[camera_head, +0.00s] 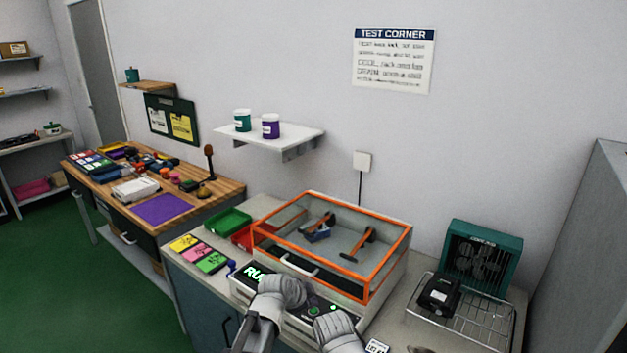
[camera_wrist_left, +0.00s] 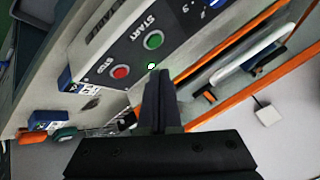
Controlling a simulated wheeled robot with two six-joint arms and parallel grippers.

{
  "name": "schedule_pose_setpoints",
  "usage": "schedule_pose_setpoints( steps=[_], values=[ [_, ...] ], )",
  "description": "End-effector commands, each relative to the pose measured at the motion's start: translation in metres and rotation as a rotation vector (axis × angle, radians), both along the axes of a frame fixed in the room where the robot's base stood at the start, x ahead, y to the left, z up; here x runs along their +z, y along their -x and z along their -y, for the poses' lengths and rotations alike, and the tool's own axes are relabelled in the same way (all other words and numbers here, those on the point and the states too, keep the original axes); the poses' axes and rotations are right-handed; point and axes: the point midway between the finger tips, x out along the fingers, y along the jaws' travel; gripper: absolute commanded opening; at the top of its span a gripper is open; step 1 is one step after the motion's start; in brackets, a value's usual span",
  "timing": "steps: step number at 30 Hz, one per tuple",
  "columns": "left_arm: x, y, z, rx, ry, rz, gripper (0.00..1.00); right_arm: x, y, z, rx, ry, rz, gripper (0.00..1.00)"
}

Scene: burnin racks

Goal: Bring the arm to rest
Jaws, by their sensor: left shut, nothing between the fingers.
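My left gripper (camera_wrist_left: 160,75) is shut and empty in the wrist view. Its dark fingers point at the front control panel of the test chamber, close to a green START button (camera_wrist_left: 153,40) and a small white light. I cannot tell whether the fingertips touch the panel. A red STOP button (camera_wrist_left: 120,72) sits beside START. In the head view, the pale grey links of my arm (camera_head: 279,291) hang in front of the panel and hide part of it; the fingertips are hard to make out there. Green lettering glows on the panel's display (camera_head: 256,273). I do not see my right gripper.
The chamber's clear lid has an orange frame (camera_head: 332,277) and looks closed over tools inside. A wire rack (camera_head: 470,317) with a black device and a teal fan (camera_head: 482,255) stand on the right. Green and red trays (camera_head: 228,222) and coloured cards (camera_head: 198,253) lie left.

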Motion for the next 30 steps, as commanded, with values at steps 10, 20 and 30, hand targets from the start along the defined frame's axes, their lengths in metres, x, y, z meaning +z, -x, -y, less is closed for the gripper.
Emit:
schedule_pose_setpoints(
  steps=[10, 20, 30],
  values=[
    [-0.050, 0.167, -0.026, 0.530, -0.083, -0.565, 0.00, 0.000, 0.000, 0.000, 0.000, 0.000, 0.000, 0.00],
    [-0.051, 0.232, -0.055, 0.887, -0.188, -0.698, 0.00, 0.000, 0.000, 0.000, 0.000, 0.000, 0.000, 0.00],
    [-0.051, 0.232, -0.055, 0.899, -0.190, -0.701, 0.00, 0.000, 0.000, 0.000, 0.000, 0.000, 0.000, 0.00]
  ],
)
